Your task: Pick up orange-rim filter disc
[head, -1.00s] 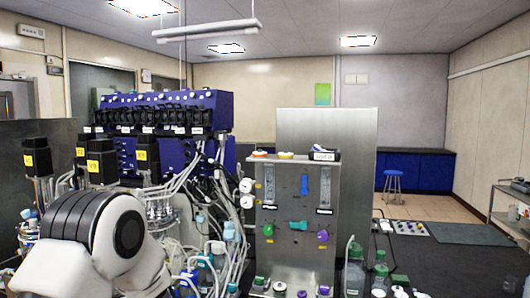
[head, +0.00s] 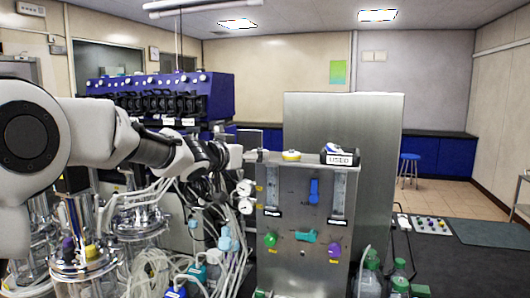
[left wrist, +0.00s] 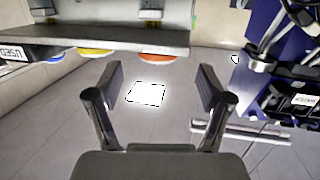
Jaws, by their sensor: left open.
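The orange-rim filter disc (left wrist: 163,57) shows in the left wrist view at the edge of the metal ledge (left wrist: 100,36), just beyond and between my fingertips. In the head view my left gripper hides it. My left gripper (left wrist: 160,80) is open and empty, its two fingers spread toward the ledge. In the head view the left gripper (head: 243,156) is at the left end of the top of the metal panel unit (head: 290,245). My right gripper is in neither view.
A yellow-rim disc (head: 291,155) and a tray labelled USED (head: 341,160) stand on the same ledge. A blue-rim item (left wrist: 55,58) shows beside the yellow one. The blue pump rack (head: 165,95), tubing and glass vessels (head: 85,262) crowd the left side.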

